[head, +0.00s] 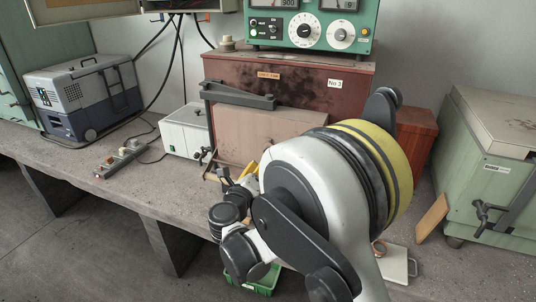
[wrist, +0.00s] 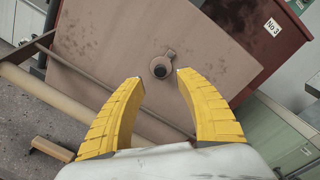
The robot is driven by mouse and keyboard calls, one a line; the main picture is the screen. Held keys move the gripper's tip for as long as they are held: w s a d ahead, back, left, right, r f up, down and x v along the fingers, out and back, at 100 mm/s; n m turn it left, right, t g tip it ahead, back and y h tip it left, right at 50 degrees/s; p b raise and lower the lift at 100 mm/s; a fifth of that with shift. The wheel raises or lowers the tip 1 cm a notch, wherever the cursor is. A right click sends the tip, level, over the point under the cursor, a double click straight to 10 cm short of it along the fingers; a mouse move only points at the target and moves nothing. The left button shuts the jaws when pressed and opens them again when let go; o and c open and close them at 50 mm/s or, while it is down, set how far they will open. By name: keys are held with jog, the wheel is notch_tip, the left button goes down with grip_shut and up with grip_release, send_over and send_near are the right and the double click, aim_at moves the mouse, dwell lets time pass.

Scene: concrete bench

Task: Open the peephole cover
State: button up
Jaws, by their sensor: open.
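The peephole cover (wrist: 162,66) is a small grey round piece with a dark centre and a short tab at its upper right. It sits on the brown front door (wrist: 110,40) of the dark red furnace, which also shows in the head view (head: 350,100). My gripper (wrist: 161,77) is open, its two yellow fingers spread just below and to either side of the cover in the wrist view. Nothing is between the fingertips but the cover beyond them; I cannot tell the gap or any contact. In the head view my arm hides most of the gripper and the cover.
A dark bar (head: 238,95) runs across the top of the door. A white box (head: 187,131) stands left of the furnace, and a green cabinet (head: 490,160) stands at the right. A green instrument panel (head: 310,27) is on top. A wooden block (head: 431,218) leans at the right.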

jog(key=b+x, duration=0.1)
jog(key=x, duration=0.5)
grip_shut()
